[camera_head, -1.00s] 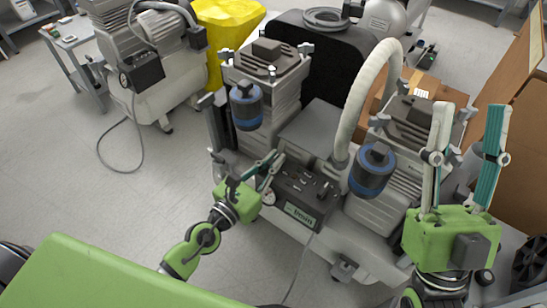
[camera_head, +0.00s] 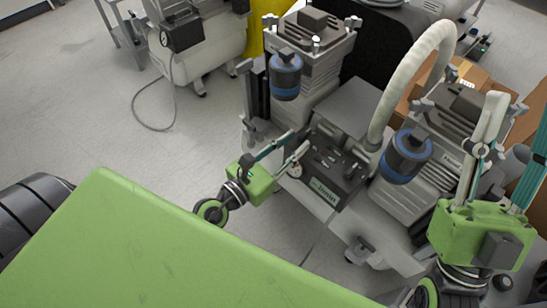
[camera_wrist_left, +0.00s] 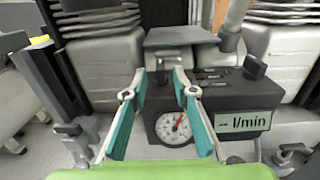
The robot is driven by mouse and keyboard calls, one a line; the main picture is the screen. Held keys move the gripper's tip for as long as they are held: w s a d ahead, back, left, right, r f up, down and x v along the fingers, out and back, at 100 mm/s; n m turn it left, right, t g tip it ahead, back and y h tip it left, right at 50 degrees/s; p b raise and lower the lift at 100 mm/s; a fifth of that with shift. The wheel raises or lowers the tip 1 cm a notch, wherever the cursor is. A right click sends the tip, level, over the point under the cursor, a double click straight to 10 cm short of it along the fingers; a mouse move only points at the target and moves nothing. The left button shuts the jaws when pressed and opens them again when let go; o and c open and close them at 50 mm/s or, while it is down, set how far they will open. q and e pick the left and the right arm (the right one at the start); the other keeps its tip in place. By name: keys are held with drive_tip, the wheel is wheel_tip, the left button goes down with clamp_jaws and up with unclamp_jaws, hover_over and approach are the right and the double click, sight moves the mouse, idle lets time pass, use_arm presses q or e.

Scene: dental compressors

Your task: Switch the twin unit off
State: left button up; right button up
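The twin unit (camera_head: 345,108) is a grey compressor with two finned heads and blue-banded dark canisters. Its dark control box (camera_head: 335,168) sits at the front between them, with small controls on top and a display marked l/min (camera_wrist_left: 243,121). Which control is the power switch, and its position, I cannot tell. My left gripper (camera_head: 297,144) is at the box's left end; in the left wrist view its open, empty fingers (camera_wrist_left: 160,80) stand apart before the box, with a round gauge (camera_wrist_left: 173,127) between them. My right gripper (camera_head: 516,138) is open and empty, pointing up at the right.
A thick pale hose (camera_head: 408,80) arches over the unit's middle. Another compressor (camera_head: 205,50) stands at the back left, its cable on the floor. Cardboard boxes (camera_head: 480,75) are behind on the right. The floor (camera_head: 90,120) at left is clear.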

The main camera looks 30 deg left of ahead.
use_arm(q)
drive_tip(key=v, duration=0.7)
drive_tip(key=shift+s, duration=0.3)
drive_tip(key=shift+a, duration=0.1)
